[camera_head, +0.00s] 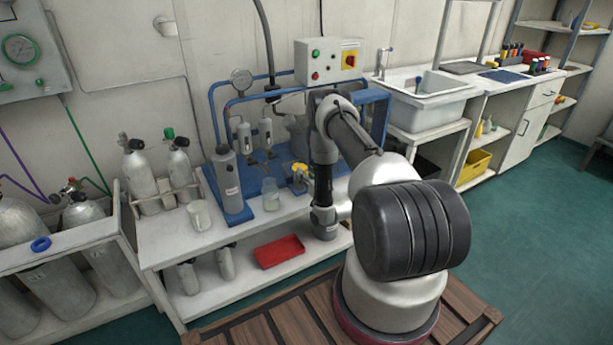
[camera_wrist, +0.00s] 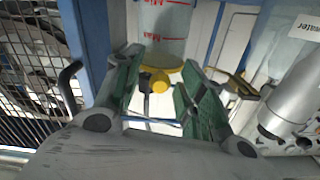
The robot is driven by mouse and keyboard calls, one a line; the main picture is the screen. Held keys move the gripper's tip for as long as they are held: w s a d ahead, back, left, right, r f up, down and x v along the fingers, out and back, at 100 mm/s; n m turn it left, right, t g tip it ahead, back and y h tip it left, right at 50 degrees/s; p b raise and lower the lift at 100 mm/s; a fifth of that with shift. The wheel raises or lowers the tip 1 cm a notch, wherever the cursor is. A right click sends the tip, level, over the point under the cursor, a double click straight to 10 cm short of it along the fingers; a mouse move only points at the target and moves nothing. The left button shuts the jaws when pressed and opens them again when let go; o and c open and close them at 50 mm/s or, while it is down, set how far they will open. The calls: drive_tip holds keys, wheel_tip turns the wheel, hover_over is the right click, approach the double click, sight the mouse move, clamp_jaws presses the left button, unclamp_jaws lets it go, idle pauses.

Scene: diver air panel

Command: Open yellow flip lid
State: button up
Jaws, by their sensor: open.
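The yellow flip lid (camera_wrist: 160,80) shows in the wrist view as a small rounded yellow part with a dark piece at its left. It is below a clear container (camera_wrist: 163,25) with red Max and Min marks. My gripper (camera_wrist: 159,62) is open, its two green-padded fingers on either side of the yellow part, with gaps visible between. Whether either finger touches it, I cannot tell. In the head view, a small yellow part (camera_head: 300,167) shows at the blue panel just left of my arm; my gripper's fingers are hidden there.
In the wrist view, a silver cylinder (camera_wrist: 292,105) stands close at right and a dark mesh grille (camera_wrist: 25,75) at left. A red tray (camera_head: 279,251) lies on the lower shelf.

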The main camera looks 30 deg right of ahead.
drive_tip(key=shift+c, duration=0.5)
clamp_jaws()
drive_tip(key=shift+r, duration=0.1)
